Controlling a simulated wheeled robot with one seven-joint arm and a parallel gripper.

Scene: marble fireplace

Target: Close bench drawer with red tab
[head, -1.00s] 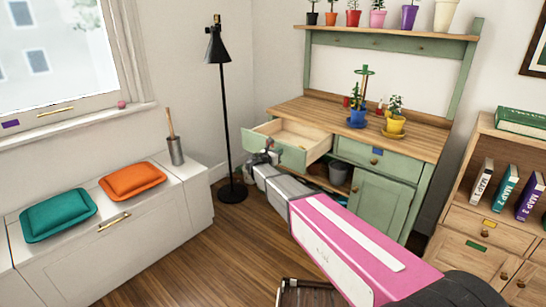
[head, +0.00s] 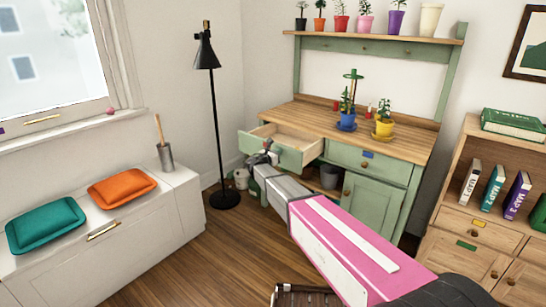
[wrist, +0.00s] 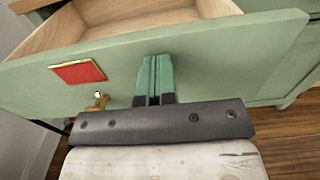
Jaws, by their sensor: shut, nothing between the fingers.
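The green bench (head: 400,146) with a wooden top stands against the back wall. Its left drawer (head: 290,155) is pulled out, and its empty wooden inside shows. In the wrist view the drawer's green front (wrist: 215,62) carries a red tab (wrist: 78,72) and a brass knob (wrist: 97,101) below it. My gripper (head: 266,150) is at the drawer front. In the wrist view its green fingers (wrist: 157,62) are shut together with nothing between them, to the right of the tab and knob. They overlap the front; I cannot tell whether they touch it.
A drawer with a blue tab (head: 368,154) is shut at right. Potted plants (head: 383,127) stand on the bench top. A black floor lamp (head: 213,120) stands left of the bench. A bookcase (head: 470,200) is at right and a white chest (head: 110,235) at left. Wood floor lies between.

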